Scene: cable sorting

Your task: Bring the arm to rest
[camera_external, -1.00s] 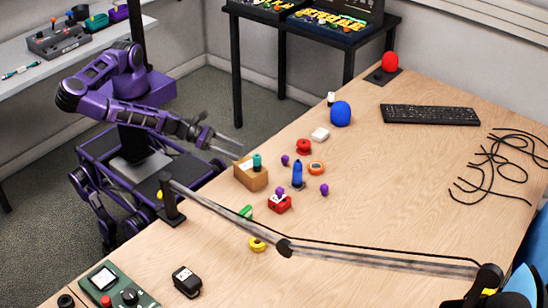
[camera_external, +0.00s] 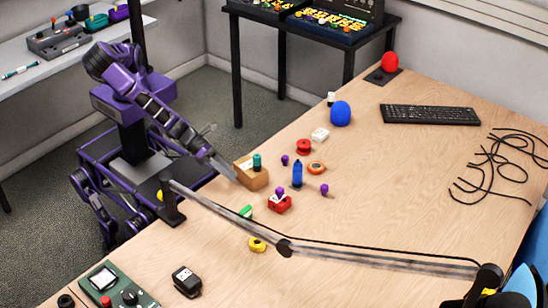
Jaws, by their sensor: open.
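My gripper (camera_external: 218,152) is at the left edge of the wooden table, on the end of my purple arm. Its two fingers are apart and I see nothing between them. One finger points down toward the left side of the cardboard box (camera_external: 254,180); I cannot tell whether it touches the box. The other finger sticks up and to the right. The arm is folded with its elbow high above my base and the forearm sloping down to the right.
The cardboard box has a teal piece (camera_external: 257,161) on top. A blue bottle (camera_external: 297,174), a red block (camera_external: 279,204) and several small items lie right of it. A pole with a cable (camera_external: 350,254) crosses the front. Black cables (camera_external: 492,170) and a keyboard (camera_external: 430,115) lie at right.

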